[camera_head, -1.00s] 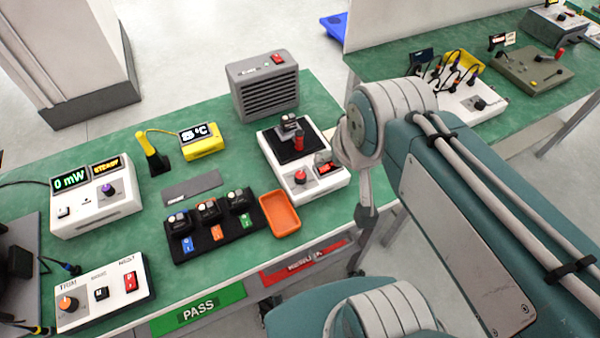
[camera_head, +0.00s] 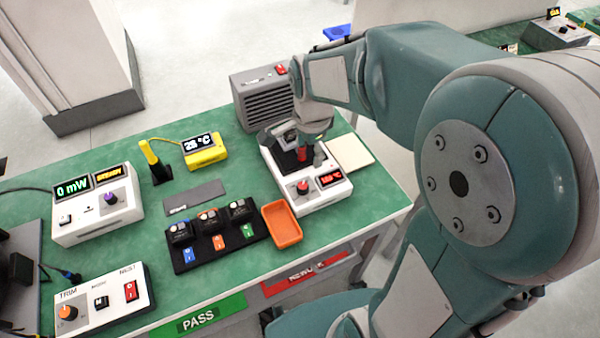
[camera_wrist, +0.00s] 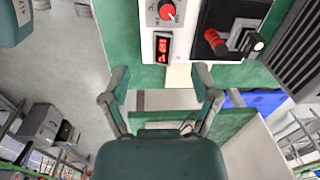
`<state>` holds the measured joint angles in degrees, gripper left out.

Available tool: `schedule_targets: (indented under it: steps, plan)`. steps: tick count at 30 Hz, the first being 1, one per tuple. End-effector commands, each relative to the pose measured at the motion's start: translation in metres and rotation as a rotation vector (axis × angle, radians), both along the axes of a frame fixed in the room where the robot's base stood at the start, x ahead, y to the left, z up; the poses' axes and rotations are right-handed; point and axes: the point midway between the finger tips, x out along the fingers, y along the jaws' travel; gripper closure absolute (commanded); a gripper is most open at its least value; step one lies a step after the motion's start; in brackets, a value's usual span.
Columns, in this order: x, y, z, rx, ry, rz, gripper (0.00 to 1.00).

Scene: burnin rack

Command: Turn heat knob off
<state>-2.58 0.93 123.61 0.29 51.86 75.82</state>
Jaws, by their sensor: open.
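The red heat knob (camera_head: 303,187) is on the front of the white heater unit (camera_head: 318,202), left of a red-lit temperature display (camera_head: 331,180). In the wrist view the knob (camera_wrist: 167,10) shows at the top, with the display (camera_wrist: 163,48) below it. The unit's black plate with a red handle (camera_wrist: 217,40) is to the right. My gripper (camera_wrist: 161,75) is open and empty, its fingertips near the display end of the unit and apart from the knob. In the head view my wrist is above the back of the unit and hides part of the black plate.
A grey vented box (camera_head: 262,98) with a red switch stands behind the unit. An orange tray (camera_head: 282,222) lies left of it, beside a black rack (camera_head: 215,240) with several modules. A yellow thermometer (camera_head: 205,150) stands further back. A pale pad (camera_head: 352,152) lies to the right.

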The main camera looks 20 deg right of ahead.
Motion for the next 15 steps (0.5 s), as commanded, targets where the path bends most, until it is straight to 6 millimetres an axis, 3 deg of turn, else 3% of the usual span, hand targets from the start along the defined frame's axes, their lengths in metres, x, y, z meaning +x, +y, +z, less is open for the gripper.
schedule_targets:
  steps: [6,15]
  plan:
    - [0.021,0.004,-0.035,0.002,0.082,-0.232,0.22]
    - [0.028,0.006,-0.055,-0.003,0.114,-0.338,0.22]
